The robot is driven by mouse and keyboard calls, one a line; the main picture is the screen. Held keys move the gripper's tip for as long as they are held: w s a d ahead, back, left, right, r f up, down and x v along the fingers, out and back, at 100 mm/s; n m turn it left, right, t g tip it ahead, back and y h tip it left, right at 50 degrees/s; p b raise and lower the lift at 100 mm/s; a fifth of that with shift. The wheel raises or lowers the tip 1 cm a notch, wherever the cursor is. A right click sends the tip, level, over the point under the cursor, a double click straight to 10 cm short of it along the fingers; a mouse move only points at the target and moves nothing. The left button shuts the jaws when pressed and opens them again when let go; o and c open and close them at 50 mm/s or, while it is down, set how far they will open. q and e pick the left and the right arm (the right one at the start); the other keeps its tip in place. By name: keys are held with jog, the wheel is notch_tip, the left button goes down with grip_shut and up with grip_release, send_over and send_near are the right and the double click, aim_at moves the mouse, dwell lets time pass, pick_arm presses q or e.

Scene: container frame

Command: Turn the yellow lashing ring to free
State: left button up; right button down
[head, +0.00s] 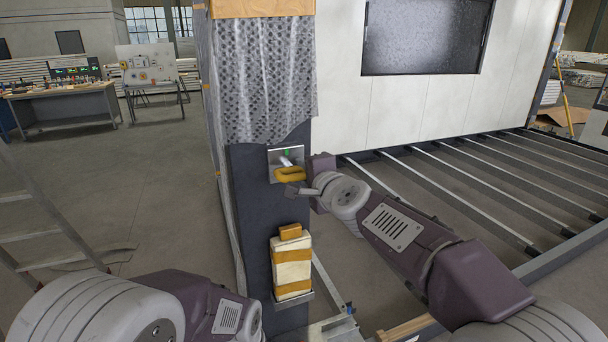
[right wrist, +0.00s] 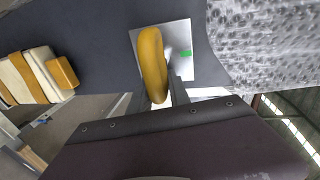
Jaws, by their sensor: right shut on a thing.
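The yellow lashing ring (head: 290,174) sits at a small metal plate (head: 275,160) on the dark post. My right gripper (head: 298,184) reaches in from the right and is shut on the ring. The right wrist view shows the ring (right wrist: 152,62) edge-on as a long oval in front of the metal plate (right wrist: 180,35), partly hidden behind my gripper. A green mark (right wrist: 184,57) shows on the plate beside the ring's metal stem. My left arm shows at the lower left of the head view, but its gripper is out of view.
A cream and orange strapped bundle (head: 290,268) rests on a small shelf low on the post. A grey patterned sheet (head: 262,80) hangs above the plate.

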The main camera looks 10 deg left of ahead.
jog(key=shift+a+f+m, duration=0.1)
jog(key=shift+f+m, duration=0.2)
jog(key=shift+f, duration=0.3)
jog(key=c, duration=1.4)
grip_release()
jog(key=shift+o, duration=0.2)
jog(key=shift+r, duration=0.15)
jog(key=shift+s+r, duration=0.1)
jog(key=shift+r, duration=0.1)
jog(key=b+v, duration=0.1)
jog(key=v, duration=0.8)
jog(key=shift+f, duration=0.1)
